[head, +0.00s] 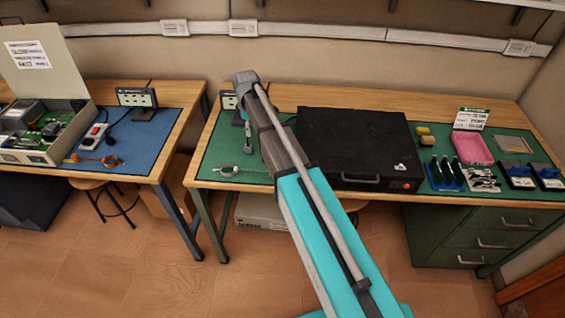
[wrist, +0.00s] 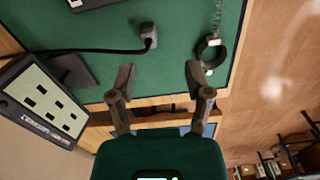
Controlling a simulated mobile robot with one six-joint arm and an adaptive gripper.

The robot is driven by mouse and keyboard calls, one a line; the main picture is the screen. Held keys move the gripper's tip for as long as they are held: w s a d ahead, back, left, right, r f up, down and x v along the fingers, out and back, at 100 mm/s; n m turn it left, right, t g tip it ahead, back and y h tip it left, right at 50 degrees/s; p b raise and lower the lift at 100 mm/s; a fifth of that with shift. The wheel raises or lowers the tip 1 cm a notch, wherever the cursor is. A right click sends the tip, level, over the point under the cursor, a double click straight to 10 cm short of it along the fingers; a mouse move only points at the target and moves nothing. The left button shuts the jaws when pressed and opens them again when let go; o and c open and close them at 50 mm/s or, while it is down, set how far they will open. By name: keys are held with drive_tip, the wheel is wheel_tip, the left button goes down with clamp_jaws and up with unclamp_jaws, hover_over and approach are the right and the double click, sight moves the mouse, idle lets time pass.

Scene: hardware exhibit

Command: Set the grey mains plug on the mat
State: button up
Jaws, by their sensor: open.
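The grey mains plug (wrist: 149,36) shows in the wrist view on a black cable, seen against the green mat (wrist: 180,18). It appears to lie on the mat, beyond my fingertips.
A dark wrist-strap ring (wrist: 212,52) with a coiled cord lies near the mat's front edge. A small display sign (wrist: 45,105) stands at the back. A large black case (head: 350,145) sits right of my arm. A blue-matted table (head: 150,140) stands left across a gap.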

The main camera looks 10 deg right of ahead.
drive_tip(key=s+d+m, duration=0.4)
drive_tip(key=s+m, duration=0.2)
drive_tip(key=s, duration=0.7)
drive_tip(key=s+d+m, duration=0.5)
drive_tip(key=s+m, duration=0.1)
drive_tip(key=s, duration=0.7)
drive_tip(key=shift+m, duration=0.4)
drive_tip(key=shift+c, duration=0.6)
drive_tip(key=shift+s+d, duration=0.1)
